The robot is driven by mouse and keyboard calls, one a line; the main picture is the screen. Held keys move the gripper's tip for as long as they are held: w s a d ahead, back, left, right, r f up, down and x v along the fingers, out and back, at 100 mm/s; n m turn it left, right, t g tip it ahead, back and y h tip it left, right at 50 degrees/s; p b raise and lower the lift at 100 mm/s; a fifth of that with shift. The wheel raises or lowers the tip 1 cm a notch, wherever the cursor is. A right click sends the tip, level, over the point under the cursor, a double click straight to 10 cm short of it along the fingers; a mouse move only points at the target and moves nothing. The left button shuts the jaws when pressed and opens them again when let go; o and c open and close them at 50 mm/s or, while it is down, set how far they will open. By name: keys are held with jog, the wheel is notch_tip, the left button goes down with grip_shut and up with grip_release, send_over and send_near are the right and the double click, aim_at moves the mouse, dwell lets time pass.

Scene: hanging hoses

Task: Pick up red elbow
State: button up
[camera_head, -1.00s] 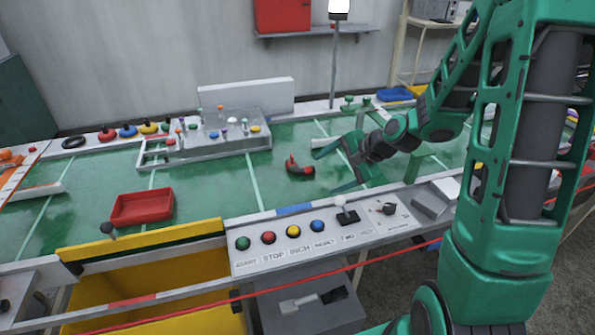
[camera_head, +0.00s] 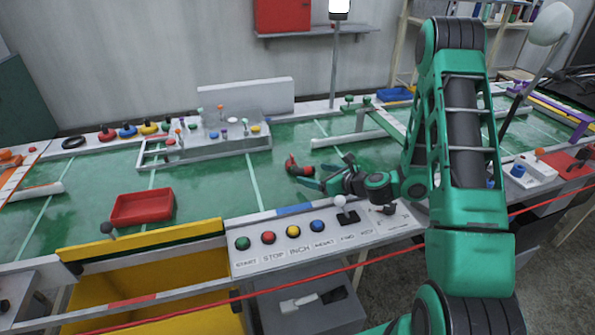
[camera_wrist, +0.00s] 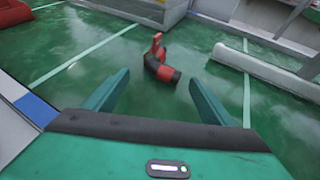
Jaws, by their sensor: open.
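The red elbow (camera_head: 297,167) is a small red bent pipe piece with dark bands, lying on the green table top in the head view. It also shows in the wrist view (camera_wrist: 158,62), just ahead of the gap between my fingers. My gripper (camera_head: 314,177) is open and empty, close to the elbow on its right and near side in the head view. In the wrist view the two green fingers (camera_wrist: 156,92) are spread wide, and the elbow lies beyond their tips. No contact with it shows.
A red tray (camera_head: 142,207) stands at the left on the table. A grey rack (camera_head: 215,140) with several small coloured parts is behind the elbow. A button panel (camera_head: 290,240) edges the table's front. A white rail (camera_wrist: 270,75) lies right of the elbow. Green surface around the elbow is clear.

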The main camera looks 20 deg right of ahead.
aim_at(299, 168)
jog(key=shift+r+x, duration=0.15)
jog(key=shift+x, duration=1)
jog(key=shift+r+x, duration=0.2)
jog(key=shift+x, duration=0.95)
jog(key=shift+r+x, duration=0.15)
jog(key=shift+x, duration=1)
jog(key=shift+w, duration=0.2)
jog(key=c, duration=1)
